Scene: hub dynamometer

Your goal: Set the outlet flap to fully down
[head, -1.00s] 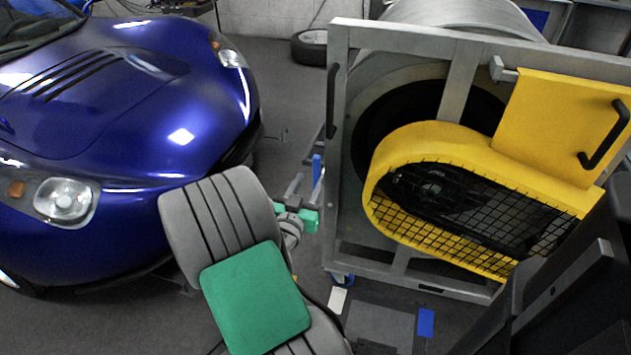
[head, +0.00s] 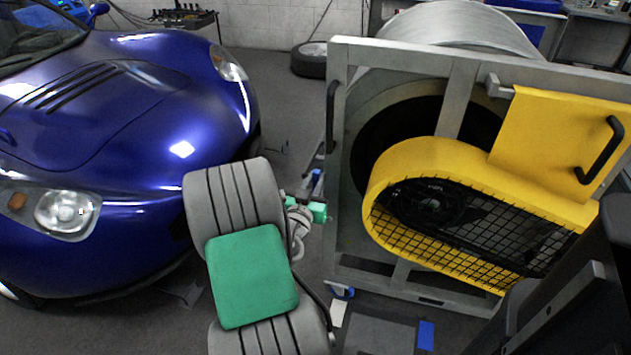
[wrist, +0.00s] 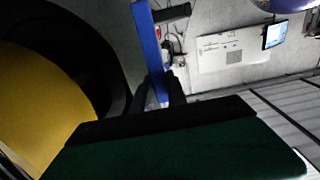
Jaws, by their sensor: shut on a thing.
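A blue bar (wrist: 152,42) with a black crosspiece at its top end stands in the wrist view. My gripper (wrist: 163,92) is shut on its lower end, with the dark fingertips on either side of it. In the head view the bar is a small blue piece (head: 317,176) at the left side of the metal frame, and my arm hides most of my gripper there. A yellow plate (head: 545,135) with a black handle sits at the upper right of the yellow housing. I cannot tell for sure which part is the outlet flap.
The grey metal frame (head: 337,150) carries a yellow housing (head: 425,155) with black mesh, close right of my gripper. A blue car (head: 130,170) stands close on the left. A tyre (head: 308,60) lies behind. A strip of floor between car and frame is clear.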

